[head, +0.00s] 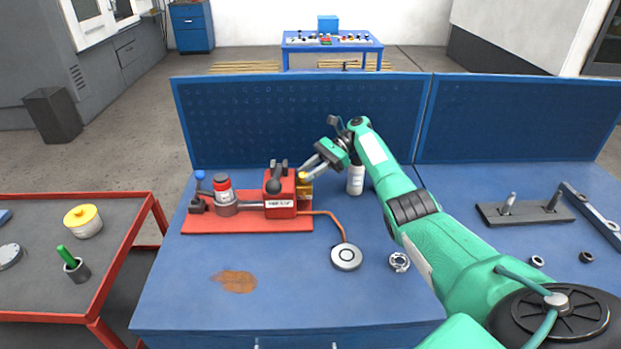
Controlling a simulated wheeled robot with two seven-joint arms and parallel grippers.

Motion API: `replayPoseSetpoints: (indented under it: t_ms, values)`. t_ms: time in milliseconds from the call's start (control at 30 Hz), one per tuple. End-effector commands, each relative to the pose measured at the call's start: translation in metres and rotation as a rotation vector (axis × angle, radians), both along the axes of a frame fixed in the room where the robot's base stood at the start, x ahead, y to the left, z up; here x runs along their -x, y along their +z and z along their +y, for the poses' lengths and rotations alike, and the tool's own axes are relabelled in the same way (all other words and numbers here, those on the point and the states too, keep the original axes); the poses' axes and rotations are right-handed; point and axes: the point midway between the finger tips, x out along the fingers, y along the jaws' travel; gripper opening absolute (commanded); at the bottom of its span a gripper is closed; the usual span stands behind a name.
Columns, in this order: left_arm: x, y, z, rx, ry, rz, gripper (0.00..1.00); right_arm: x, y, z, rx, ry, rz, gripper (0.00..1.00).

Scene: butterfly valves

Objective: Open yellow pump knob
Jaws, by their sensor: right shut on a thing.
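A red pump unit (281,192) with a white label stands on a red baseplate (235,224) on the blue workbench. Its small yellow knob (302,175) sits at the right end, above a brass-coloured block (304,192). My right gripper (307,174) reaches in from the right, its fingers slanting down to the left. It is shut on the yellow knob, and the fingers partly hide it. How far the knob is turned cannot be told. My left gripper is not in view.
A copper-coloured tube runs to a round disc (346,257). A metal ring (399,262) lies near my right arm. A blue perforated panel (300,120) closes the back. The bench front is mostly clear.

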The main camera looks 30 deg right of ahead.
Motion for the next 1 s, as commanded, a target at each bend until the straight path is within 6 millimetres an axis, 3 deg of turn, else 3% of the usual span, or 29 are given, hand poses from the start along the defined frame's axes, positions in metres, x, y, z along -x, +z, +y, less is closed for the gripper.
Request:
replayPoseSetpoints:
  t_ms: [300, 900, 933, 1000]
  values:
    - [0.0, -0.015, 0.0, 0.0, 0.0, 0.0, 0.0, -0.002, -0.002, 0.0, 0.002, 0.079, 0.003, 0.05]
    - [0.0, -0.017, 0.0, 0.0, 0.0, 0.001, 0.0, -0.001, -0.002, 0.0, 0.002, 0.099, 0.004, 0.05]
    - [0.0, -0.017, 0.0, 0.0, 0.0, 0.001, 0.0, -0.001, -0.002, 0.0, 0.002, 0.099, 0.005, 0.33]
    - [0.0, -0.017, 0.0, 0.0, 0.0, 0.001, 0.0, -0.002, -0.002, 0.0, 0.002, 0.099, 0.004, 0.37]
